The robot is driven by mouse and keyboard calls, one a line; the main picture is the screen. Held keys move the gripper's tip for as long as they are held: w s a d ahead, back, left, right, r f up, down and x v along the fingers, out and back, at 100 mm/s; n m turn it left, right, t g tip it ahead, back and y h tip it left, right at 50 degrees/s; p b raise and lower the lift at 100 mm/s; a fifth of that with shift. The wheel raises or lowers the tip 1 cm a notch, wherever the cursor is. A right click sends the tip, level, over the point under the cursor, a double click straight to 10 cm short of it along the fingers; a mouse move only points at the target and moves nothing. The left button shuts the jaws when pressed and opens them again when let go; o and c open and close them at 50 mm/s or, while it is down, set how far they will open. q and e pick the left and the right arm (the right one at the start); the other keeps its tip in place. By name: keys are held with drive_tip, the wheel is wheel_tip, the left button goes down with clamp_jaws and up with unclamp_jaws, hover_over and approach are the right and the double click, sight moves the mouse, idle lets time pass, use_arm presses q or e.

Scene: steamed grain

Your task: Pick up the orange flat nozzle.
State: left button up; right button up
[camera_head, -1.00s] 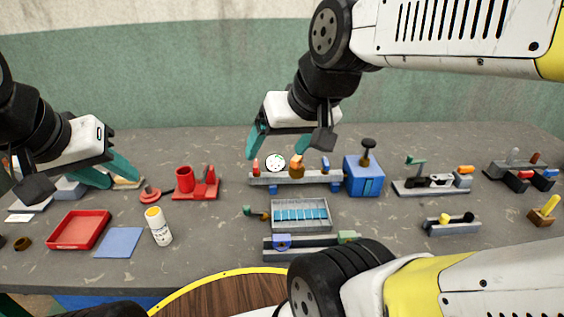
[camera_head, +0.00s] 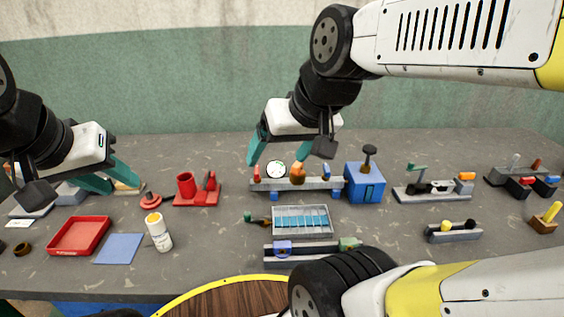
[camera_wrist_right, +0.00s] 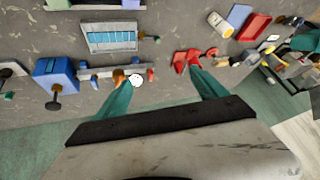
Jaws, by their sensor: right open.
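A small orange nozzle (camera_head: 298,176), apparently the flat one, stands on a grey rack (camera_head: 310,184) at the table's middle; its exact shape is too small to tell. It also shows in the right wrist view (camera_wrist_right: 118,75), partly behind a teal finger. My right gripper (camera_head: 289,158) is open and empty, above and behind the rack in the head view. In the right wrist view its fingertips (camera_wrist_right: 164,75) are wide apart, with the orange nozzle just outside the left finger. My left gripper (camera_head: 126,187) hangs over the left of the table, its fingers apart and apparently empty.
On the rack are a red piece (camera_head: 257,172), a white dotted disc (camera_head: 276,169) and a blue piece (camera_head: 326,171). A blue box (camera_head: 364,184) stands at its right end. A red holder (camera_head: 197,192) is left; a grey tray (camera_head: 302,232) lies in front.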

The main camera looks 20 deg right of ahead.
drive_tip(key=c, duration=0.3)
drive_tip(key=shift+w+d, duration=0.1)
drive_tip(key=shift+w, duration=0.2)
drive_tip(key=shift+c, duration=0.3)
drive_tip(key=n+g+h, duration=0.2)
drive_tip(key=n+g, duration=0.4)
drive_tip(key=n, duration=0.2)
hover_over(296, 163)
drive_tip(key=f, duration=1.1)
drive_tip(key=shift+s, duration=0.3)
drive_tip(key=shift+w+d+f, duration=0.1)
drive_tip(key=shift+w+f, duration=0.05)
drive_tip(key=shift+f, duration=4)
